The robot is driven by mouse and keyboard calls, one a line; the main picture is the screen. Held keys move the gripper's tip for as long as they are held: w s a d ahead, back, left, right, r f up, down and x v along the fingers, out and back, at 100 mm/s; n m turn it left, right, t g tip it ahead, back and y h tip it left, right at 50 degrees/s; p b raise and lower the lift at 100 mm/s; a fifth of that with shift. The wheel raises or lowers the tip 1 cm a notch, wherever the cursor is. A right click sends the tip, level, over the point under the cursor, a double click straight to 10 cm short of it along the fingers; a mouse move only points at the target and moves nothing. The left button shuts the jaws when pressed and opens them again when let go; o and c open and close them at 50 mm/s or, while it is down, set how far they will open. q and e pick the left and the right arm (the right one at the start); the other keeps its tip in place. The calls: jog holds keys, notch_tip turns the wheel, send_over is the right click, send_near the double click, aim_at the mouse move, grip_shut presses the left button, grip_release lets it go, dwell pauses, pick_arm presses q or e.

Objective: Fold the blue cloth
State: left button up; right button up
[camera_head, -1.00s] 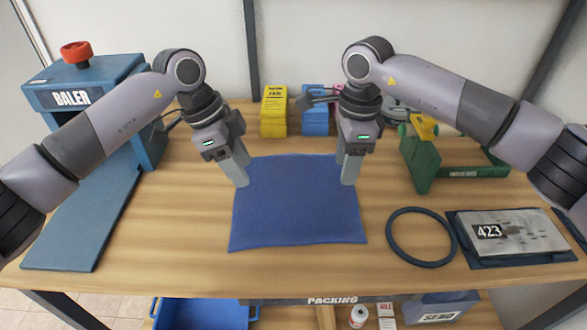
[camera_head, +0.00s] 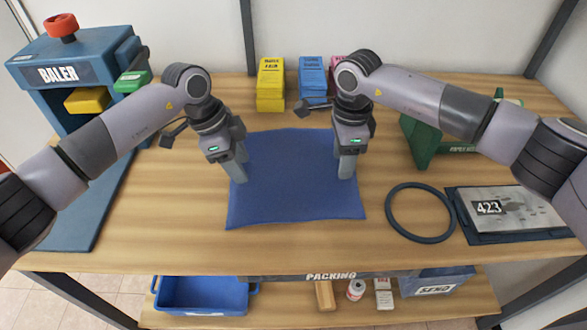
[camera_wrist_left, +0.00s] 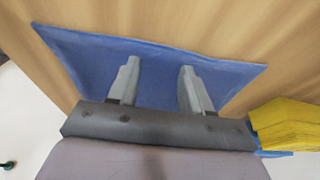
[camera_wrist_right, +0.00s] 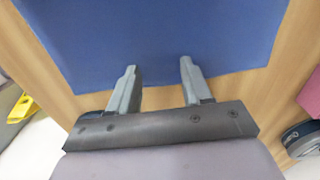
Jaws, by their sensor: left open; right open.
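The blue cloth (camera_head: 295,185) lies spread flat on the wooden table, roughly square. My left gripper (camera_head: 238,175) is open at the cloth's left edge in the head view. In the left wrist view its two fingers (camera_wrist_left: 160,82) are apart with blue cloth (camera_wrist_left: 95,60) below and between them. My right gripper (camera_head: 347,168) is open near the cloth's right edge. In the right wrist view its fingers (camera_wrist_right: 160,85) are apart over the edge of the cloth (camera_wrist_right: 160,35). I cannot tell whether either gripper touches the cloth.
A dark ring (camera_head: 421,238) and a grey plate marked 423 (camera_head: 520,212) lie to the right. A blue baler (camera_head: 75,60) stands at the left. Yellow (camera_head: 270,85) and blue (camera_head: 312,80) boxes stand behind. The table in front of the cloth is clear.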

pick_arm(q)
jog(key=shift+f, duration=0.15)
jog(key=shift+c, duration=0.2)
pick_arm(e)
jog(key=shift+f, duration=0.2)
jog(key=shift+c, duration=0.2)
pick_arm(q)
grip_shut()
pick_arm(e)
grip_shut()
jog(key=shift+r, duration=0.1)
